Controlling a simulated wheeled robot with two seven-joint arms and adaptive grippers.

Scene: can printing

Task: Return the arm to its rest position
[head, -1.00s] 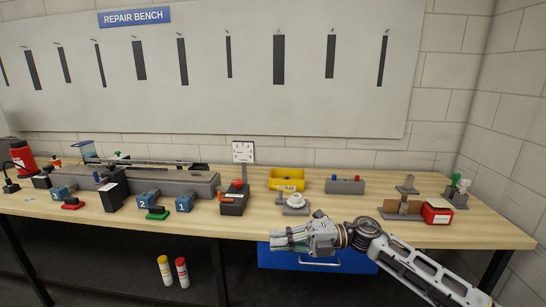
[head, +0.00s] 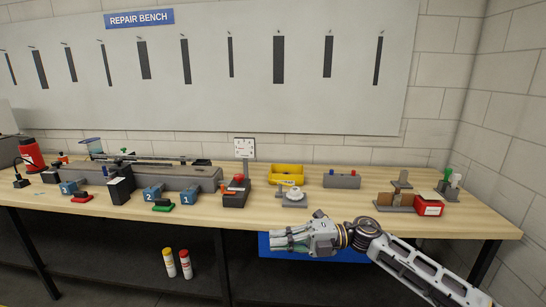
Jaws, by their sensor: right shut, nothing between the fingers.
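My right gripper (head: 288,239) is in the head view, in front of the bench's front edge and over the blue drawer front (head: 270,252). Its arm comes in from the lower right. Its fingers point left, are shut and hold nothing. My left gripper is not in view. The wooden workbench (head: 335,210) runs across the picture.
Blue blocks (head: 153,193) sit to the left. Two spray cans (head: 169,262) stand below the bench.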

